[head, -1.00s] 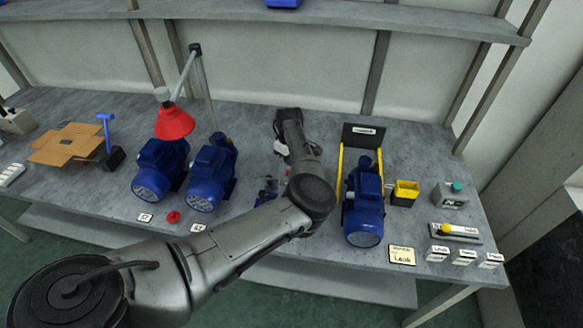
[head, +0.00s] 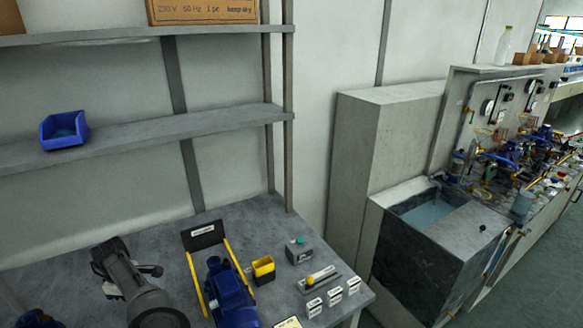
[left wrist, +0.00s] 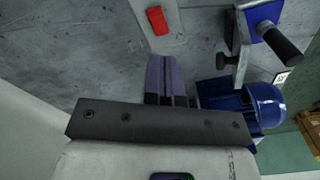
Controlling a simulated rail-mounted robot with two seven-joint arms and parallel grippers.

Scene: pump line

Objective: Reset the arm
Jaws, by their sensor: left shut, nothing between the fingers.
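My left gripper (left wrist: 163,62) shows in the left wrist view with its two purplish fingers together and nothing between them. It is above the grey bench, beside a blue motor pump (left wrist: 245,100) and a blue-and-grey clamp-like device (left wrist: 262,35). I cannot tell whether it touches either. A blue pump (head: 232,300) sits in that stand. My right gripper is in neither view.
A yellow bin (head: 263,269), a grey box with a green button (head: 299,250) and small labels (head: 334,296) are right of the stand. A blue bin (head: 64,131) is on the shelf. A sink (head: 435,215) stands farther right. A red block (left wrist: 158,20) lies near the gripper.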

